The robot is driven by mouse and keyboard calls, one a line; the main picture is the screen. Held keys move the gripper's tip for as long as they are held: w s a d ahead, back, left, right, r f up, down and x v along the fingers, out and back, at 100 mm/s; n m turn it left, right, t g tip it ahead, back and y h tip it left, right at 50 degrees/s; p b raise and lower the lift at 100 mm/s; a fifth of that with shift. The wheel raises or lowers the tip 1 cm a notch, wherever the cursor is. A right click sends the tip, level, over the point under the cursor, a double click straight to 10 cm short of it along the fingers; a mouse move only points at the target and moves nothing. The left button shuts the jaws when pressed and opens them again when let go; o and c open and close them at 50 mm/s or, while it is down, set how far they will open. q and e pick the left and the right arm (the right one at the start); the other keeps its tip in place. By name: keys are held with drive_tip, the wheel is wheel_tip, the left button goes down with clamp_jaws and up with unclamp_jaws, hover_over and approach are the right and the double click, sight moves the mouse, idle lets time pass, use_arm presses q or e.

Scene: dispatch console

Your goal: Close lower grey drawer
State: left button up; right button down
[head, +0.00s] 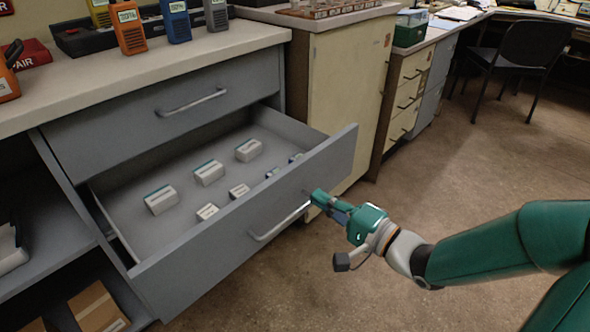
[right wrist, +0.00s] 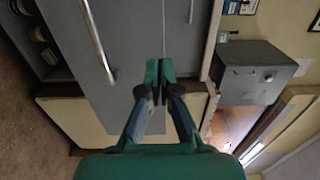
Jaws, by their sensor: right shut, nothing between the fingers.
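The lower grey drawer (head: 225,243) is pulled well out, with several small white boxes lying inside. Its silver bar handle (head: 280,222) is on the front panel. My right gripper (head: 317,196) is shut and empty, its fingertips at the outer face of the drawer front, right of the handle; I cannot tell whether they touch it. In the right wrist view the shut gripper (right wrist: 159,68) points at a grey panel, with a silver handle (right wrist: 98,42) to its left. My left gripper is not in view.
The upper grey drawer (head: 170,112) is closed under a countertop (head: 215,47) with several handheld radios. A cream cabinet (head: 345,95) stands right of the open drawer. An open shelf with a cardboard box (head: 97,308) is at lower left. A black chair (head: 515,60) stands far right; the floor between is clear.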

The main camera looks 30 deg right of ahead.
sight(286, 178)
drive_tip(key=x, duration=0.6)
drive_tip(key=shift+f, duration=0.2)
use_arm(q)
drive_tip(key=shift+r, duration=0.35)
use_arm(e)
drive_tip(key=shift+x, duration=0.8)
